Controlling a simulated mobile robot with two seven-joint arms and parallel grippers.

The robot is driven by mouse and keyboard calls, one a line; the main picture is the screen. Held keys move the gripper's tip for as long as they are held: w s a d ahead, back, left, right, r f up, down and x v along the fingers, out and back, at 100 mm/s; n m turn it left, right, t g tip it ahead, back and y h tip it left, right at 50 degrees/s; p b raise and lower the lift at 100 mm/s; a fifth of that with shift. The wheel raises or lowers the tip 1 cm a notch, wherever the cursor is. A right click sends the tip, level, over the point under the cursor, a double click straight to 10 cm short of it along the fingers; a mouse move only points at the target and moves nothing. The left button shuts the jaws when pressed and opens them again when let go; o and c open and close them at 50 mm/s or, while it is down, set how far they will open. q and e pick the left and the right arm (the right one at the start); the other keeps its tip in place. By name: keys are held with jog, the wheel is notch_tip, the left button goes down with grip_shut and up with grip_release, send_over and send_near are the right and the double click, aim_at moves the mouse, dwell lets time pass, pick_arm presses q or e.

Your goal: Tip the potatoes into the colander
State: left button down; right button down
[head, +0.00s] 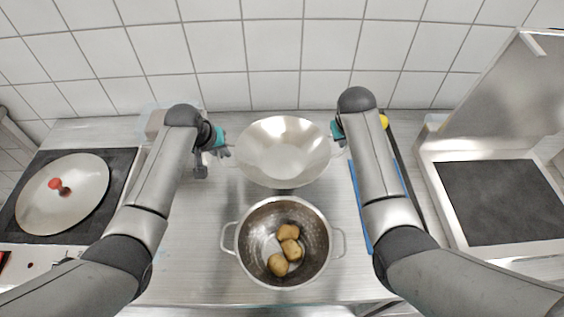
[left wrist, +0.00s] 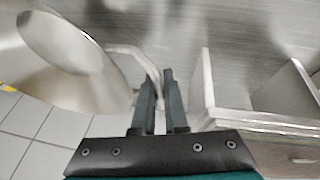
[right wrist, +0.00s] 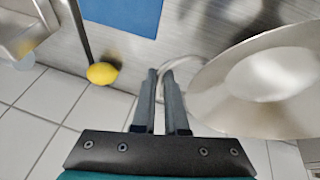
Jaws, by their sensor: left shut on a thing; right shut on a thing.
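A perforated metal colander (head: 240,243) with two side handles stands on the steel counter. Three potatoes (head: 288,248) lie inside it. A wide metal pan (head: 283,150) is just behind the colander, with its inside facing me; it looks empty. My left gripper (head: 228,152) is shut on the pan's left handle, and the left wrist view shows the handle (left wrist: 135,55) at the fingers. My right gripper (head: 338,140) is shut on the right handle, partly hidden by the fingers; the pan (right wrist: 225,85) shows beside it in the right wrist view.
A lidded pan (head: 85,200) with a red knob sits on the dark hob at the left. A blue board (head: 359,205) and a yellow thing (right wrist: 102,73) are by my right arm. An appliance with a raised lid (head: 490,110) stands at the right. The tiled wall closes the back.

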pick_arm(q)
jog(key=shift+a, duration=0.15)
pick_arm(e)
jog(key=shift+d, duration=0.15)
